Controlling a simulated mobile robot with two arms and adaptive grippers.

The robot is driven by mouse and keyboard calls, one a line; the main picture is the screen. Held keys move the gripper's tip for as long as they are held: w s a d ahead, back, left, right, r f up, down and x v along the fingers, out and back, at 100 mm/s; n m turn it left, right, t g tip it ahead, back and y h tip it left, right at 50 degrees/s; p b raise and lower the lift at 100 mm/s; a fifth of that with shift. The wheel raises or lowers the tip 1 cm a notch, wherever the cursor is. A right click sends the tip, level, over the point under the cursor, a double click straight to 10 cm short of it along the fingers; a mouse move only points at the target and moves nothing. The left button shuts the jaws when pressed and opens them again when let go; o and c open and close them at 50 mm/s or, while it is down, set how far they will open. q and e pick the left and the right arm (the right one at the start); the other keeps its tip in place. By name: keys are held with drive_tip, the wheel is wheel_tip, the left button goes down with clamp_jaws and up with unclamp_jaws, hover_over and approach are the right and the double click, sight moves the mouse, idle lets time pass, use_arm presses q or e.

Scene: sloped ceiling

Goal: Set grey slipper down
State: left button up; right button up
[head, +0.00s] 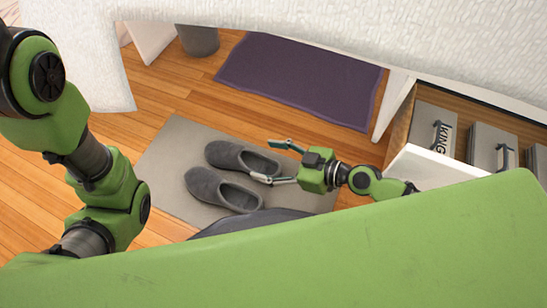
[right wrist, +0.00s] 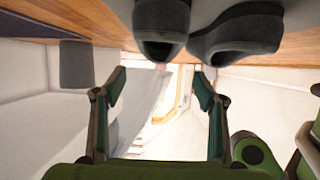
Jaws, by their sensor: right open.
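Two grey slippers lie side by side on a light grey mat (head: 160,182) in the head view. The farther slipper (head: 228,155) and the nearer slipper (head: 212,192) both have their openings toward the right. My right gripper (head: 266,161) is open at the opening end of the farther slipper, its fingers spread and nothing held. In the right wrist view, the slippers (right wrist: 161,20) show at the top, above the open, empty fingers (right wrist: 158,76). I cannot tell whether a finger touches a slipper. My left arm shows at the left, but its gripper is out of view.
A purple rug (head: 300,78) lies on the wooden floor behind the mat. A grey bin (head: 198,40) stands at the back. An open drawer or shelf with grey boxes (head: 432,125) is at the right. Bare floor (head: 110,215) shows left of the mat.

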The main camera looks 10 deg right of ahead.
drive_tip(key=shift+v, duration=0.8)
